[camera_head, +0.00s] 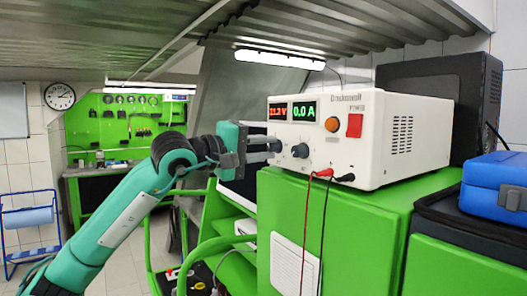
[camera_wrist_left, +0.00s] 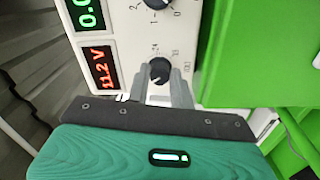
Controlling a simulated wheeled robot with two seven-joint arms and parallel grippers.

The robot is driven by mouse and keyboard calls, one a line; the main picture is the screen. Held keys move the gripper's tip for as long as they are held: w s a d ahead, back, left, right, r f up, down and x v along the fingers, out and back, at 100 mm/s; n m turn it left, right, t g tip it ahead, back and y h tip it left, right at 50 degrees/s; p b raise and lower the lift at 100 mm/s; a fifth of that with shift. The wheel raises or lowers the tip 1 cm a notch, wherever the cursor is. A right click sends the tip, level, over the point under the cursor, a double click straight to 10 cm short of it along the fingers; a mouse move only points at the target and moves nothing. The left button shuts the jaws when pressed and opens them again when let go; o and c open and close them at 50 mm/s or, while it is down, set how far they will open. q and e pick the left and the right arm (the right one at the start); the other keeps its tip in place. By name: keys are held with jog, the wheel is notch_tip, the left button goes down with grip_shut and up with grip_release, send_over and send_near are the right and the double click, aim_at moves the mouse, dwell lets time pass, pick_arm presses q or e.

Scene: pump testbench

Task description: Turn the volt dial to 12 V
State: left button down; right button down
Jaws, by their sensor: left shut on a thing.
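The power supply (camera_head: 384,130) is a white box on a green cabinet, with two displays on its front. The red volt display (camera_head: 278,112) reads 11.2 V; it also shows in the left wrist view (camera_wrist_left: 103,66). The green display (camera_head: 305,110) reads 0.0 A. The volt dial (camera_wrist_left: 159,69) is a dark knob below the red display. My left gripper (camera_head: 272,146) reaches it from the left and is shut on it, one finger on each side in the left wrist view (camera_wrist_left: 162,84). A second dark knob (camera_head: 300,150) is beside it. My right gripper is not in view.
A red switch (camera_head: 355,125) and an orange light (camera_head: 332,124) are on the supply's front. Red and black leads (camera_head: 322,174) hang from it over the green cabinet (camera_head: 345,215). A blue case (camera_head: 495,183) lies at the right. A dark box (camera_head: 450,95) stands behind.

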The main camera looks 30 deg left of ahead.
pick_arm(q)
jog(key=shift+f+m, duration=0.1)
jog(key=shift+m, duration=0.6)
jog(key=c, duration=1.2)
grip_release()
jog(key=shift+c, duration=0.2)
jog(key=shift+s+a+f+b, duration=0.1)
jog(key=shift+s+a+b, duration=0.1)
jog(key=shift+s+b, duration=0.2)
jog(key=b+v, duration=0.6)
jog(key=v, duration=0.7)
